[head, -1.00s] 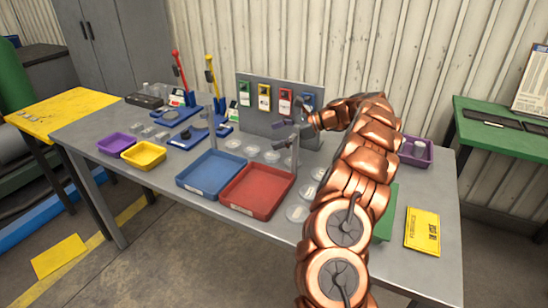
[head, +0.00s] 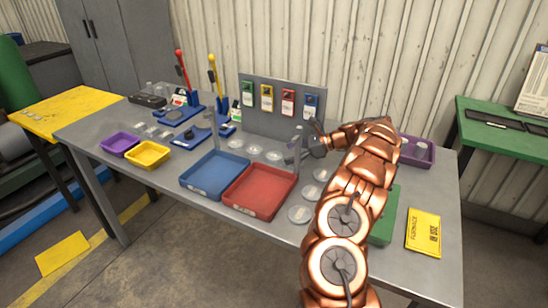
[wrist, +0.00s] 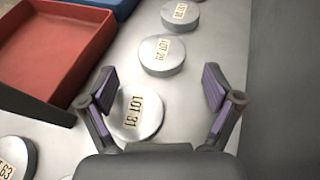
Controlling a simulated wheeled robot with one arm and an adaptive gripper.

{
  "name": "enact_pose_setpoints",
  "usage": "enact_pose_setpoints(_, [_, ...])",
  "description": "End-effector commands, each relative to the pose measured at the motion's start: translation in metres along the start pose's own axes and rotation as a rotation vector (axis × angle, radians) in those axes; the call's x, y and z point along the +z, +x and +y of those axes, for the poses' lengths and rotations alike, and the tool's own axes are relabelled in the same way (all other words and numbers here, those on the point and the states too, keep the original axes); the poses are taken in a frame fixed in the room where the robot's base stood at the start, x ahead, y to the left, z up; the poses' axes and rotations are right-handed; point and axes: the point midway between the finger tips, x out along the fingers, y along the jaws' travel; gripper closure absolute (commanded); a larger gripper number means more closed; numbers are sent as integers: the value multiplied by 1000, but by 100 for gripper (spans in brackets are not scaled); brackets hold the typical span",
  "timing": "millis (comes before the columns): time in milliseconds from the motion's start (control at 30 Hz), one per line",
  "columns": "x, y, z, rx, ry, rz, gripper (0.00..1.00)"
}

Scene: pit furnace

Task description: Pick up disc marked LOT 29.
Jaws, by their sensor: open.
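In the wrist view, the disc marked LOT 29 (wrist: 161,56) is a pale round disc with a cream label. It lies flat on the grey bench, just beyond my fingertips. Another disc, which reads LOT 31 (wrist: 135,112), lies nearer, between and below my fingers and close to the left one. My gripper (wrist: 158,90) is open and empty above the discs. In the head view my gripper (head: 303,152) is over the bench behind the red tray, partly hidden by a post. Labels are too small to read there.
More discs lie at the top (wrist: 180,14) and lower left (wrist: 14,158) of the wrist view. A red tray (head: 232,203) and a blue tray (head: 188,187) stand in front of the row. A grey upright panel (head: 262,118) stands behind it.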

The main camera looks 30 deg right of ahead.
Motion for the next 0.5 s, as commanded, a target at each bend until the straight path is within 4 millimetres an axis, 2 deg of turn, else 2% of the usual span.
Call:
enact_pose_setpoints(233, [0, 31, -1, 0, 3, -1, 10])
enact_pose_setpoints(500, [-1, 34, -1, -1, 2, -1, 12])
